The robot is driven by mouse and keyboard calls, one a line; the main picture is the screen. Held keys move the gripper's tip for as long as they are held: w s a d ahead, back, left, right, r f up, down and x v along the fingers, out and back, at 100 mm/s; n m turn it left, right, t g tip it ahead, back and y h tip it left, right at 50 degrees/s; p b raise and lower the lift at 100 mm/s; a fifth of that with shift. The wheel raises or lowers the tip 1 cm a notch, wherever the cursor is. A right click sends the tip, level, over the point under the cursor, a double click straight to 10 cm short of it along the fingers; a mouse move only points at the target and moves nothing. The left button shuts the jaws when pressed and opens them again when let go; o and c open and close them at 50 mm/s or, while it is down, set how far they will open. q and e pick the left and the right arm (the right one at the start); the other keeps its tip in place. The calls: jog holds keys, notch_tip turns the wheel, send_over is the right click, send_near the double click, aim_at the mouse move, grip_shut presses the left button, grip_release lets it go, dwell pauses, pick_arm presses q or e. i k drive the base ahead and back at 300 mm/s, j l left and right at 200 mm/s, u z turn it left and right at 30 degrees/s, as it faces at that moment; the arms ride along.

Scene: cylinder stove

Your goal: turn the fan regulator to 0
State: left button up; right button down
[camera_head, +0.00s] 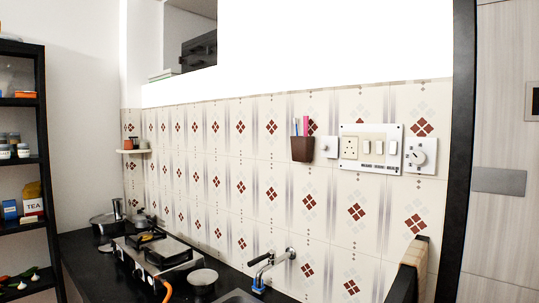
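The fan regulator (420,155) is a white square plate with a round dial, on the tiled wall at the right, just right of the switchboard. Its dial carries small markings that are too small to read, so I cannot tell its setting. The switchboard (371,131) beside it is a white panel with a socket and several switches. Neither of my grippers shows in the head view, and nothing touches the regulator.
A brown holder with pens (302,149) and a small white plate with a round knob (327,147) are left of the switchboard. Below are a tap (270,262), a gas stove (152,255) and a black counter (85,265). A brown and black object (412,262) stands lower right.

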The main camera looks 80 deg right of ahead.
aim_at(418, 157)
jog(key=k+j+z, duration=0.1)
jog(key=z, duration=0.3)
jog(key=k+z, duration=0.15)
jog(key=z, duration=0.7)
jog(key=i+z, duration=0.1)
jog(key=z, duration=0.75)
jog(key=i+z, duration=0.1)
jog(key=z, duration=0.3)
jog(key=j+z, duration=0.1)
jog(key=z, duration=0.35)
jog(key=j+z, duration=0.1)
jog(key=z, duration=0.35)
jog(key=i, duration=0.05)
